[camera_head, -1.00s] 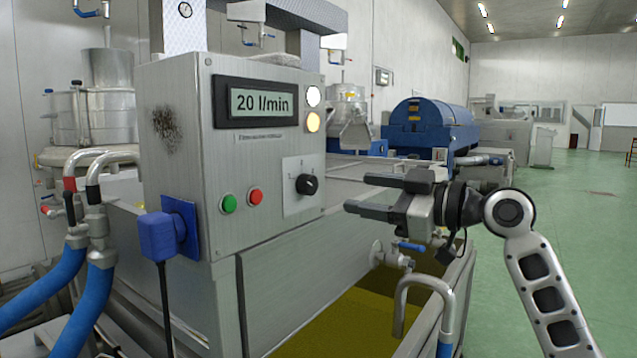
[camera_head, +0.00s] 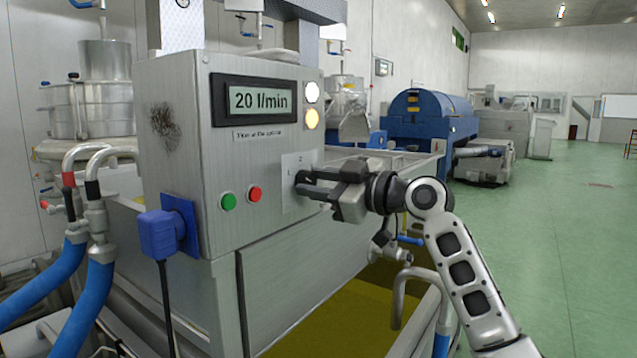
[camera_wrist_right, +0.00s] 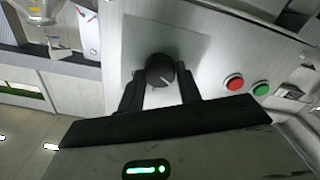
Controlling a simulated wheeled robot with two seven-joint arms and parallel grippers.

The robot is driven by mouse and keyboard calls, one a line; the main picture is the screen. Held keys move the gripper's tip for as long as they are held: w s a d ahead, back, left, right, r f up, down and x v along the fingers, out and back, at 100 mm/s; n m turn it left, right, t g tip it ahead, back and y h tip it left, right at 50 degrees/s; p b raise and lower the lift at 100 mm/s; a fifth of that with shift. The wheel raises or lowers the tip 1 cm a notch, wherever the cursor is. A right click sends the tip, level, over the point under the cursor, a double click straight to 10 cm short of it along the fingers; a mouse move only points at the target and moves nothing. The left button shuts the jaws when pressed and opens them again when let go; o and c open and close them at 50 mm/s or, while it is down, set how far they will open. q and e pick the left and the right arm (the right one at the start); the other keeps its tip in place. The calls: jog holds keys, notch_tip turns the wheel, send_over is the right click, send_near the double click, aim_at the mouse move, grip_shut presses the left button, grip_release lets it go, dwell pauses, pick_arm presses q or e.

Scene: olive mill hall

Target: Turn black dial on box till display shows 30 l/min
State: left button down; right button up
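The grey metal box (camera_head: 232,165) stands in front of me on the left in the head view. Its display (camera_head: 262,100) reads 20 l/min. The black dial (camera_wrist_right: 160,70) shows in the right wrist view, round with a pale pointer line. My right gripper (camera_head: 300,184) is at the dial plate, its fingers pointing at the panel and covering the dial in the head view. My left gripper is not in view.
A green button (camera_head: 228,201) and a red button (camera_head: 255,194) sit left of the dial. A white lamp (camera_head: 312,92) and a lit amber lamp (camera_head: 312,118) are above. Pipes and a valve lie below my right arm.

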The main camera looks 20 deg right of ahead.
jog(key=c, duration=0.4)
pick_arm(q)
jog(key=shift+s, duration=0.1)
